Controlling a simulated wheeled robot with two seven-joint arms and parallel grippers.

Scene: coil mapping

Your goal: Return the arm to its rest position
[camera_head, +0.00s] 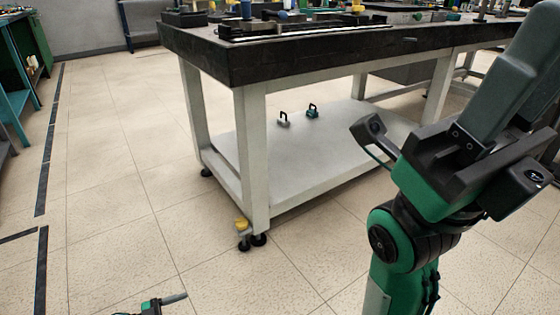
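My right arm, green and black, rises along the right side of the camera_head view. Its end with my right gripper (505,95) is large and close to the camera, pointing up and to the right. It is seen from an angle that does not show the gap between the fingers, and part of it is cut off by the right edge. No object is visible in it. A small green and dark piece with a grey peg (160,303) shows at the bottom edge. It appears to be part of my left arm, mostly out of frame; its finger state cannot be made out.
A black-topped workbench (255,72) with white legs stands ahead, carrying tools and fixtures. Two small handled objects (312,111) (284,119) sit on its lower shelf. A teal bench (18,100) is at far left. The tiled floor (110,180) between is clear.

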